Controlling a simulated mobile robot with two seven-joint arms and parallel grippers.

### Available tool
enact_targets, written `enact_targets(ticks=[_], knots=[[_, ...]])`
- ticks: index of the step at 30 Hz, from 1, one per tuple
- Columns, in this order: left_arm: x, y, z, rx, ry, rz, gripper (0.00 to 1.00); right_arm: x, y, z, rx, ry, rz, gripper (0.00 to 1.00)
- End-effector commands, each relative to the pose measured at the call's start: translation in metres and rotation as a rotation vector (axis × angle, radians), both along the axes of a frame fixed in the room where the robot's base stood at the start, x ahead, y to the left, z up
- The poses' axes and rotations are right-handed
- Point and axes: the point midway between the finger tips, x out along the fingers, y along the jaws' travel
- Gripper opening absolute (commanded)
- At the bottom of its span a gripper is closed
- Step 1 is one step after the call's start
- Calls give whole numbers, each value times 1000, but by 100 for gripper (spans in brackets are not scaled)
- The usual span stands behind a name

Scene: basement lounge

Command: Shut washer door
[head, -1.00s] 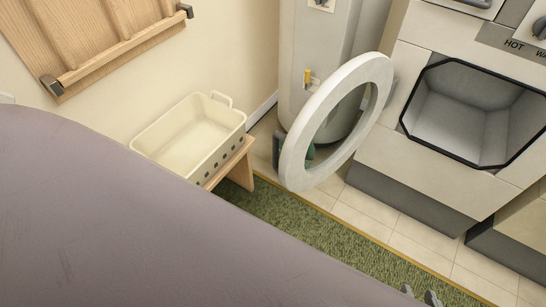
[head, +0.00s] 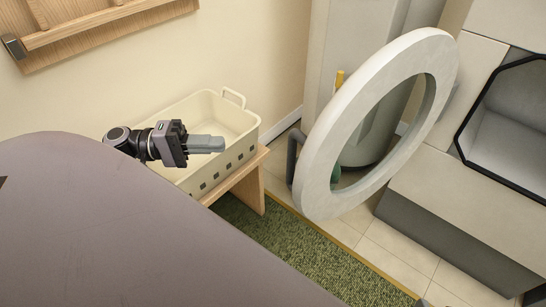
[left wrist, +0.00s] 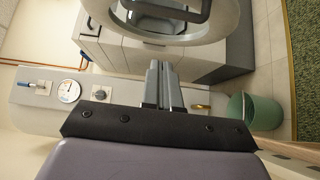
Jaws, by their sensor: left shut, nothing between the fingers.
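The washer door (head: 318,150), a thick pale ring, stands wide open, swung out to the left of the washer (head: 440,190). The washer's dark-edged opening (head: 510,120) is uncovered at the right. My left gripper (head: 222,144) is shut and empty, in front of the cream basket and left of the door, with a gap between them. In the left wrist view its fingers (left wrist: 162,75) are together and point toward the pale door ring (left wrist: 215,38) with a dark handle. Small dark tips at the bottom right of the head view may be my right gripper; its state is unclear.
A cream basket (head: 250,133) sits on a low wooden bench (head: 250,185). A grey tank (head: 335,60) stands behind the door. A green bucket (left wrist: 262,115) shows in the left wrist view. A green rug (head: 290,245) and tiles (head: 385,245) cover the floor in front.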

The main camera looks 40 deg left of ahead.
Motion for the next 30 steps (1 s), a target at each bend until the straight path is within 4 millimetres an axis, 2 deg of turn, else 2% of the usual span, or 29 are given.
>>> enact_targets(ticks=[14,21,30], knots=[[55,-74,-1,1,-2,-2,0,3,10,-4,61,3,16,43],[51,-106,-2,2,3,-1,0,3,11,-5,75,6,19,43],[50,-115,-1,1,2,2,0,3,12,-5,80,9,20,43]])
